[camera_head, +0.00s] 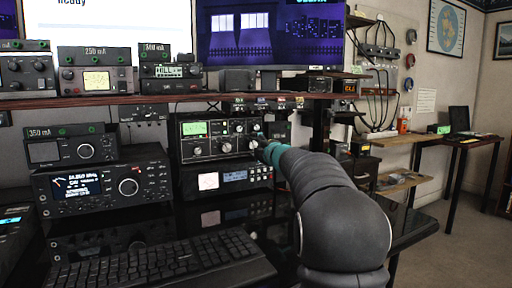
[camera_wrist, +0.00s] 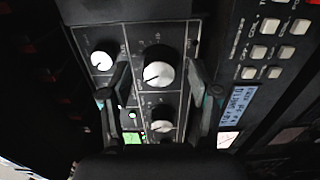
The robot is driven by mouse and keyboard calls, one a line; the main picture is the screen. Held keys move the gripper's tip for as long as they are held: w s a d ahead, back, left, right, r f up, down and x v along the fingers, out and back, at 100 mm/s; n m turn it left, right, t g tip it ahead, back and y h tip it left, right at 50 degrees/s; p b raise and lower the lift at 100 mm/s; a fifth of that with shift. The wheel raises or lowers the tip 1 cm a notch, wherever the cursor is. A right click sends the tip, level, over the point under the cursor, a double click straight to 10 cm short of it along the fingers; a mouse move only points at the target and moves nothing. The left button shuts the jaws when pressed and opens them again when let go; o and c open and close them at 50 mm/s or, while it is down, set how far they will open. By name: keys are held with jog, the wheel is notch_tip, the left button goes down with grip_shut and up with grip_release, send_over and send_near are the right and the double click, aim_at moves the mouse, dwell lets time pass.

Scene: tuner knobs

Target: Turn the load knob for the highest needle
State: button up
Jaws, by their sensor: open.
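The tuner (camera_head: 220,150) is a dark box on the desk under the shelf, with a green lit meter (camera_head: 194,128) at its left and several pale knobs. In the wrist view its panel appears turned, with a large silver knob (camera_wrist: 158,74), a smaller knob at upper left (camera_wrist: 102,61) and another below (camera_wrist: 162,125). I cannot read which is marked load, nor the needle. My gripper (camera_wrist: 160,72) is open, its fingers on either side of the large knob; I cannot tell whether they touch it.
A radio with a small blue display (camera_head: 236,177) sits directly under the tuner. A keyboard (camera_head: 160,264) lies in front. Larger radios (camera_head: 105,185) stand at left, and a shelf (camera_head: 130,99) runs above. Buttons (camera_wrist: 258,52) of a neighbouring unit lie right of the fingers.

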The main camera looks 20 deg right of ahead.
jog(key=s, duration=1.1)
jog(key=shift+s+d, duration=0.15)
jog(key=shift+d, duration=0.05)
dwell(1.3)
